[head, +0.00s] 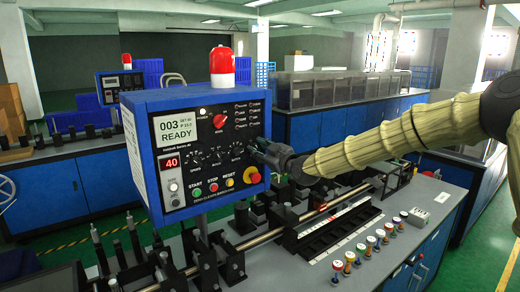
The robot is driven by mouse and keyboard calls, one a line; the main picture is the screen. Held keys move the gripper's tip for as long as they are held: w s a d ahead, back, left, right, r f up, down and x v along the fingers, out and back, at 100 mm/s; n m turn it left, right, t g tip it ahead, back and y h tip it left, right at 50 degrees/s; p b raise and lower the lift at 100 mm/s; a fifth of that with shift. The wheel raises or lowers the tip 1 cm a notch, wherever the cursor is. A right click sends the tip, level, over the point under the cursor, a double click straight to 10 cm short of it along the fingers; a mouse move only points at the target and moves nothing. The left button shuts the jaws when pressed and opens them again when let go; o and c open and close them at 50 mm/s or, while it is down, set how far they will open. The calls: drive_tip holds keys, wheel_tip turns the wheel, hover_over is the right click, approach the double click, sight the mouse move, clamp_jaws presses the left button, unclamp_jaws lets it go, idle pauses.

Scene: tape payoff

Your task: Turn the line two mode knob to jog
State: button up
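A row of small black knobs (219,155) with dial marks crosses the middle of the panel. Their labels are too small to read, so I cannot tell which is the line two mode knob or where it points. My gripper (262,149) reaches in from the right, its tip at the panel's right edge, level with the knob row. It hides that part of the panel. Whether it touches a knob or its fingers are open is unclear.
A red knob (219,121) sits above the row. Coloured buttons (212,187) and a red-and-yellow stop button (251,175) lie below. A red lamp (221,62) tops the box. Rods, rollers and several small coloured-top pieces (361,248) occupy the bench beneath my arm.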

clamp_jaws()
